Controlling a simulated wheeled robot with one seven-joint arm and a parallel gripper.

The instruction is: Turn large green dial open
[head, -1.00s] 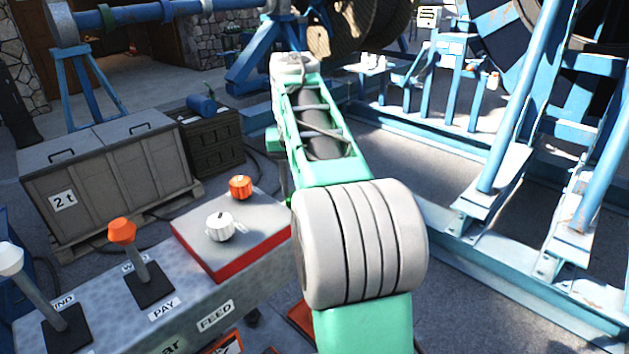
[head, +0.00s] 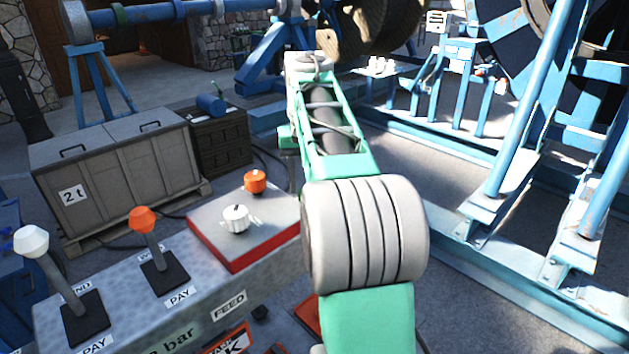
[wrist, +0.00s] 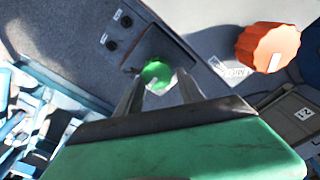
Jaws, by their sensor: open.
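A round green dial (wrist: 156,72) with a pale mark at its lower edge sits on a grey panel in the wrist view. My gripper (wrist: 160,77) is open, with its two fingers pointing toward the panel. The dial shows between the fingertips, and nothing is held. I cannot tell how far the tips are from the dial. In the head view the green dial and my gripper do not show; my own green and white arm fills the middle.
A larger orange dial (wrist: 267,47) stands right of the fingers in the wrist view. In the head view a white knob (head: 236,219) and an orange knob (head: 255,181) sit on a red-edged box, near levers.

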